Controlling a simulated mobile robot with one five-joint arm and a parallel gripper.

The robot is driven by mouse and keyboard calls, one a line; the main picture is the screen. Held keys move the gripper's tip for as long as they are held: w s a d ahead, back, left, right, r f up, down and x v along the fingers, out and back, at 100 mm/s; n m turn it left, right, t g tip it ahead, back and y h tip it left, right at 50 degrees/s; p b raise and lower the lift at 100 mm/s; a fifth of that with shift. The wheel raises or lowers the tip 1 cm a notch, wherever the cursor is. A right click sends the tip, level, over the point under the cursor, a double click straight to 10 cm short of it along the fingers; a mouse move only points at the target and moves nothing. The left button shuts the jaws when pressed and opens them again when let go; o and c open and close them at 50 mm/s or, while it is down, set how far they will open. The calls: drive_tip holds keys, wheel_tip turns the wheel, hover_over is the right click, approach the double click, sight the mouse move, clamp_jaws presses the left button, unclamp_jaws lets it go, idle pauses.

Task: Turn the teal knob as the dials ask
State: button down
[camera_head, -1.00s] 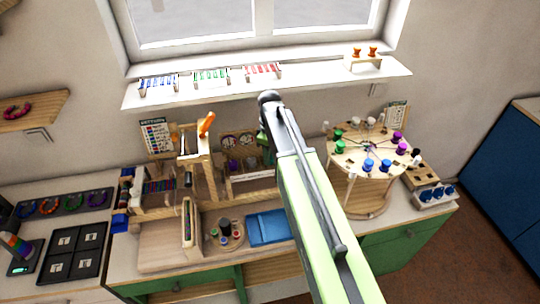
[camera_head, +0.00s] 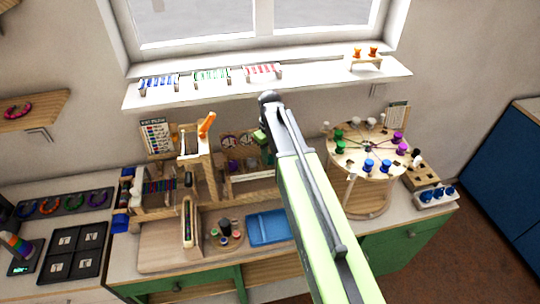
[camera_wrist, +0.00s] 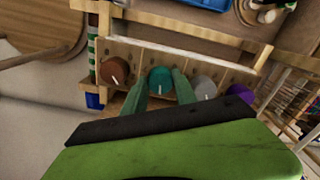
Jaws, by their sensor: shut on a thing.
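The teal knob (camera_wrist: 159,77) is round with a pale mark on its face and sits in a wooden panel in the wrist view. My gripper (camera_wrist: 160,86) has its two green fingers on either side of the knob, shut on it. In the head view, my gripper end (camera_head: 264,142) is beside the knob panel, and my arm hides the teal knob. Two round dials (camera_head: 228,141) (camera_head: 247,138) stand above the panel; their readings are too small to tell.
In the wrist view, a brown knob (camera_wrist: 113,71) is left of the teal one, and a grey knob (camera_wrist: 204,87) and a purple knob (camera_wrist: 241,93) are close on its right. A wooden frame (camera_head: 202,165) and a round peg board (camera_head: 350,160) flank my arm in the head view.

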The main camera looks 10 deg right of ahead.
sight(270, 157)
drive_tip(key=shift+a+m, duration=0.1)
drive_tip(key=shift+m, duration=0.8)
drive_tip(key=c, duration=1)
unclamp_jaws()
drive_tip(key=shift+r, duration=0.1)
wheel_tip(270, 157, up, 17)
drive_tip(key=p, duration=1.7)
drive_tip(key=shift+r, duration=0.15)
